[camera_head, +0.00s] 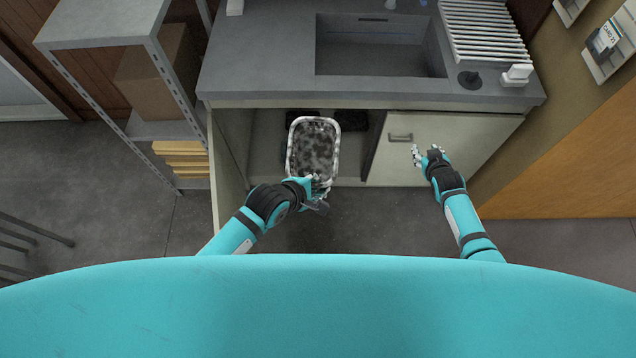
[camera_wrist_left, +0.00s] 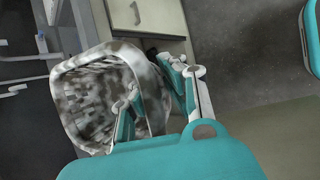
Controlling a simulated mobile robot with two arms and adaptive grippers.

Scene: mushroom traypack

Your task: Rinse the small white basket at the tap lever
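The small white basket (camera_head: 292,152), mottled with dark patches, is in front of the open cupboard below the sink (camera_head: 335,70). My left gripper (camera_head: 318,186) is at the basket's near right corner, its fingers around the rim. In the left wrist view the basket (camera_wrist_left: 152,75) is tilted, with the fingers (camera_wrist_left: 158,100) on either side of its wall. My right gripper (camera_head: 424,155) is open and empty in front of the closed cupboard door. A small pale fitting (camera_head: 390,4) shows behind the sink at the top edge; I cannot tell whether it is the tap lever.
The grey counter (camera_head: 260,55) edge lies beyond my grippers. A ribbed white drainer (camera_head: 485,32) and a white object on the counter (camera_head: 517,75) stand right of the sink. A metal shelf (camera_head: 90,22) with a cardboard box (camera_head: 155,75) stands left. The floor before the cupboard is clear.

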